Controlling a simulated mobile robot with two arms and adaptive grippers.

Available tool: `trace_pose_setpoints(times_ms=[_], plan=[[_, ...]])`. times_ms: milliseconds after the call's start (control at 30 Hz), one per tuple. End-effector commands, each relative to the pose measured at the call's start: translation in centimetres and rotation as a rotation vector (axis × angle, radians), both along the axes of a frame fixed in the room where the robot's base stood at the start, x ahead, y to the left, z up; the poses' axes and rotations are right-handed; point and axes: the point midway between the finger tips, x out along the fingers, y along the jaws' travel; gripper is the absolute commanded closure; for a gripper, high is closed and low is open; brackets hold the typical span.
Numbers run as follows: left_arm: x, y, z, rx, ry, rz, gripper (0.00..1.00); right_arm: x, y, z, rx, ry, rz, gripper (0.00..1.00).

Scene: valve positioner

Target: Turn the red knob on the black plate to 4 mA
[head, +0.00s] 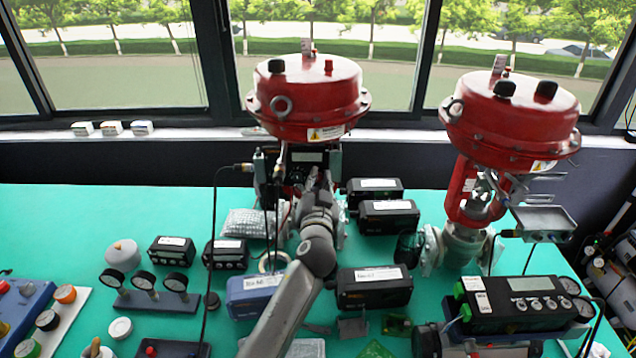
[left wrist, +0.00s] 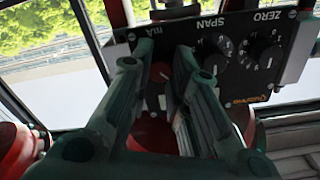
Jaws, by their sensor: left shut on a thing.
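The black plate (left wrist: 232,62) fills the upper part of the left wrist view, upside down. It carries the labels ZERO, SPAN and mA, and two black knobs (left wrist: 265,50) with white scale marks. The red knob (left wrist: 160,73) sits under the mA label, between the fingertips of my left gripper (left wrist: 158,64), which is shut on it. The fingers hide most of its scale, so I cannot read its setting. In the head view my left gripper (head: 318,188) reaches the valve's front, and the plate (head: 306,157) shows only in part behind it. My right gripper is not in view.
The plate is below a red valve actuator (head: 308,95). A second red valve (head: 510,120) stands to the right. Black boxes (head: 388,217), a blue box (head: 254,296) and gauges (head: 144,281) stand on the green bench (head: 100,215). A black cable hangs left of my arm.

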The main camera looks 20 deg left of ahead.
Motion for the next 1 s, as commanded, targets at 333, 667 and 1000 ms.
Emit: trace_pose_setpoints(times_ms=[333, 667, 1000], plan=[[0.0, 0.0, 0.0, 0.241, 0.069, 0.0, 1.0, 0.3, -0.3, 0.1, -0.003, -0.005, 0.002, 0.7], [0.0, -0.1, 0.1, 0.499, 0.143, -0.001, 1.0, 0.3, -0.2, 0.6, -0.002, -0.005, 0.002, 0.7], [0.0, -0.1, 0.0, 0.658, 0.189, -0.002, 1.0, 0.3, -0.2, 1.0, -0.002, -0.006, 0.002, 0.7]])
